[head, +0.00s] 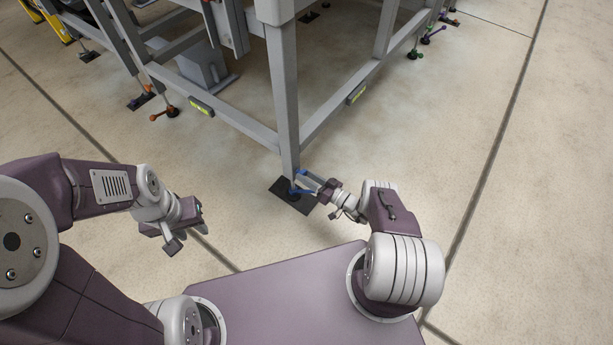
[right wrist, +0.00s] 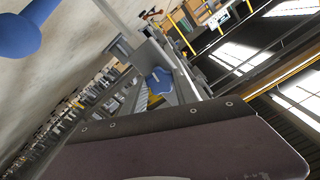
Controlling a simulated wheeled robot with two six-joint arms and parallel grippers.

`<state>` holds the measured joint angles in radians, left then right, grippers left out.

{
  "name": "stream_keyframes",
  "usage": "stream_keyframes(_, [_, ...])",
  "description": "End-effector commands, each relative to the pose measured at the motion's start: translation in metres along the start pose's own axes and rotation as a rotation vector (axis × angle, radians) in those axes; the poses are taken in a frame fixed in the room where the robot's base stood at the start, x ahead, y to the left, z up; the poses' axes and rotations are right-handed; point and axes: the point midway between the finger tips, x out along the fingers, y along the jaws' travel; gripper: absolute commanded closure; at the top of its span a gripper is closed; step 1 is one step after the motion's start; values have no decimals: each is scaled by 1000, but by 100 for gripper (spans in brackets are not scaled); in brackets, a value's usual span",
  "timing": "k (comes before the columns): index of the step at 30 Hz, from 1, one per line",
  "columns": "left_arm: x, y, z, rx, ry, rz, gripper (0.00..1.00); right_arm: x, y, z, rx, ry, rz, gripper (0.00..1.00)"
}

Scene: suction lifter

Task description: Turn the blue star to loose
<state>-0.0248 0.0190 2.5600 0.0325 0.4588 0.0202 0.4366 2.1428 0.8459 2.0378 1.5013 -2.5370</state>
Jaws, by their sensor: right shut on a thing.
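The blue star (head: 296,190) is a hand knob low on the near leg of the grey frame, just above a dark foot plate (head: 280,187). My right gripper (head: 306,186) is at the star from its right side and is shut on it, partly hiding it. In the right wrist view, a rounded blue part (right wrist: 22,36) fills the upper left corner, and another blue piece (right wrist: 160,82) shows further in, beyond the gripper's edge. My left gripper (head: 170,238) hangs empty over the floor at the left, its fingers apart.
The grey frame's near leg (head: 285,100) rises right above the star, with low beams (head: 345,98) running off both ways. An orange star (head: 165,113) and a green one (head: 412,53) sit on other feet. The floor at the right is clear.

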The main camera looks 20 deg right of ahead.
Motion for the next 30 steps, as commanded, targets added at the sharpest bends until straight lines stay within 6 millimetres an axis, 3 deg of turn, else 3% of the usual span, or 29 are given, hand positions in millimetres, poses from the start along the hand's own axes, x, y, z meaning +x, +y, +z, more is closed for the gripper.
stream_keyframes(13, [0, 0, 0, 0, 0, 0, 64, 0, 0, 0, -6, 0, 1, 100])
stream_keyframes(14, [0, 0, 0, 0, 0, 0, 64, 0, 0, 0, -6, 0, 1, 57])
stream_keyframes(15, [0, 0, 0, 0, 0, 0, 64, 0, 0, 0, -6, 0, 1, 46])
stream_keyframes(16, [0, 0, 0, 0, 0, 0, 64, 0, 0, 0, -6, 0, 1, 44])
stream_keyframes(25, [-1, 0, 0, 0, 0, 0, 64, -2, 0, 0, -6, 0, 1, 44])
stream_keyframes(30, [-13, 0, -1, 0, 0, 0, 64, -25, -1, -4, -5, 2, 5, 44])
